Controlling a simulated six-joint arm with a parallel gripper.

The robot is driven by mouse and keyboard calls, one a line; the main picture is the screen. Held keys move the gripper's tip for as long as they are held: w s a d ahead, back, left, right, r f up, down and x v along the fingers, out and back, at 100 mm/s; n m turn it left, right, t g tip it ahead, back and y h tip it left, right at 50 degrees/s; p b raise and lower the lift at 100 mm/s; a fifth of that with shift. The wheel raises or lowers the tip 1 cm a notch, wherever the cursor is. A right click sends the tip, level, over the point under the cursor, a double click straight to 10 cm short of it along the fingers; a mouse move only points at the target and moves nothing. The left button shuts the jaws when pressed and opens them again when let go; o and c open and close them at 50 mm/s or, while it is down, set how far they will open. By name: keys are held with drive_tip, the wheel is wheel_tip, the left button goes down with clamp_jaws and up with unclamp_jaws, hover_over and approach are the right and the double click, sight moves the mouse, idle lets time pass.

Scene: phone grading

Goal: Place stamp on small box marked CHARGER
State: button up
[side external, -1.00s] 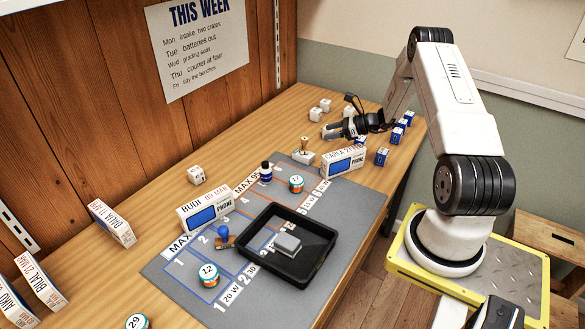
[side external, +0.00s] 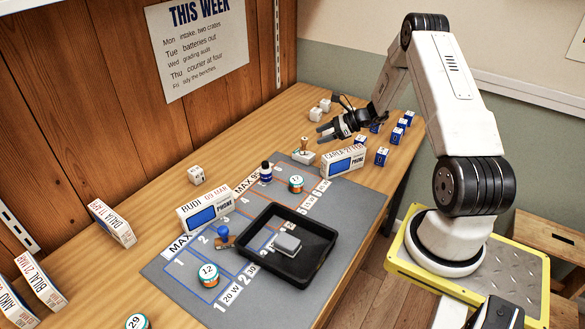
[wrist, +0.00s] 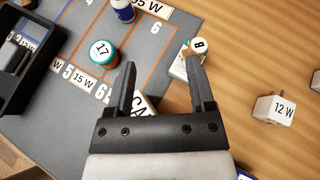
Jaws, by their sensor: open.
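My gripper (side external: 325,132) is open and empty, in the air above the far part of the table. In the wrist view its fingers (wrist: 160,75) are apart, with mat and table below them. A stamp with a blue ball knob (side external: 223,230) and a brown base stands on the grey mat, beside the RUDI phone box and left of the black tray. A small white box (side external: 304,158) lies beyond the mat's far end, with a wood-coloured upright piece on or against it. The word CHARGER is not readable.
The grey mat (side external: 185,287) holds a black tray (side external: 262,270) with a grey block, the RUDI phone box (side external: 205,210), round tins and a dark bottle. The CARLA phone box (side external: 343,162) stands near my gripper. White and blue cubes sit around the far end.

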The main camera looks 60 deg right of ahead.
drive_tip(key=s+a+r+n+g, duration=0.1)
drive_tip(key=a+r+n+g, duration=0.25)
drive_tip(key=a+n, duration=0.4)
drive_tip(key=s+a+r+n+g, duration=0.15)
drive_tip(key=a+n+g, duration=0.25)
drive_tip(key=a, duration=0.7)
drive_tip(key=s+a+r+n+h, duration=0.3)
drive_tip(key=s+a+n, duration=0.2)
drive_tip(key=a+n, duration=0.2)
drive_tip(key=s+a+r+n+h, duration=0.3)
drive_tip(key=s+a+n, duration=0.2)
drive_tip(key=n, duration=0.5)
drive_tip(key=shift+a+n, duration=0.35)
drive_tip(key=shift+a, duration=0.5)
drive_tip(key=shift+g, duration=0.25)
